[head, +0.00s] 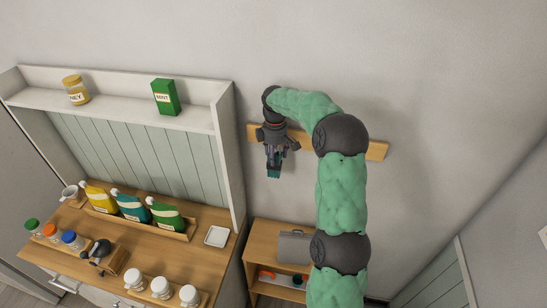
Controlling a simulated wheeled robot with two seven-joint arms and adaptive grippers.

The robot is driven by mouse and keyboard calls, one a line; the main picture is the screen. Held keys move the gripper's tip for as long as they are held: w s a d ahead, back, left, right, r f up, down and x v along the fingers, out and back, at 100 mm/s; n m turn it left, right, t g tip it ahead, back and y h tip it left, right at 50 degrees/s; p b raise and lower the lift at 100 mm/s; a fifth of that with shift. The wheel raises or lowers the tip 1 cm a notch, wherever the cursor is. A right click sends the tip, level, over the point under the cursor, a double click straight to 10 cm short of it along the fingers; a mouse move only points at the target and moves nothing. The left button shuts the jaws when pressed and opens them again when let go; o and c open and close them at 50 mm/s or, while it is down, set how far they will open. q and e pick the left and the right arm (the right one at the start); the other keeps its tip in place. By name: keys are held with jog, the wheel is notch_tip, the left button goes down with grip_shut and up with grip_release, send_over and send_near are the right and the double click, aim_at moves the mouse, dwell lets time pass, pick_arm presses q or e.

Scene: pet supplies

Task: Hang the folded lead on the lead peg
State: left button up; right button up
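My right gripper (276,150) is in front of the wall at the left part of a wooden rail (374,150), pointing down. It appears shut on a small teal thing, which looks like the folded lead (274,173) and hangs below the fingertips. Much of the lead is hidden by the fingers. The lead peg cannot be made out; my gripper and arm cover much of the rail. My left gripper is not in view.
A white hutch with a shelf (120,108) stands left of the rail, its side panel close to my gripper. A low wooden cabinet (262,232) with a grey box (293,246) stands below. The wall right of my arm is clear.

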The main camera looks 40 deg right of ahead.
jog(key=o, duration=0.3)
jog(key=shift+w+d+f, duration=0.35)
jog(key=shift+d, duration=0.3)
jog(key=shift+w+d+f, duration=0.15)
jog(key=shift+d, duration=0.1)
jog(key=shift+a, duration=0.2)
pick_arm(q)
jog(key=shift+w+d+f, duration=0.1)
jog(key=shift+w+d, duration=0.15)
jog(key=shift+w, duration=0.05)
pick_arm(e)
jog(key=shift+f, duration=0.1)
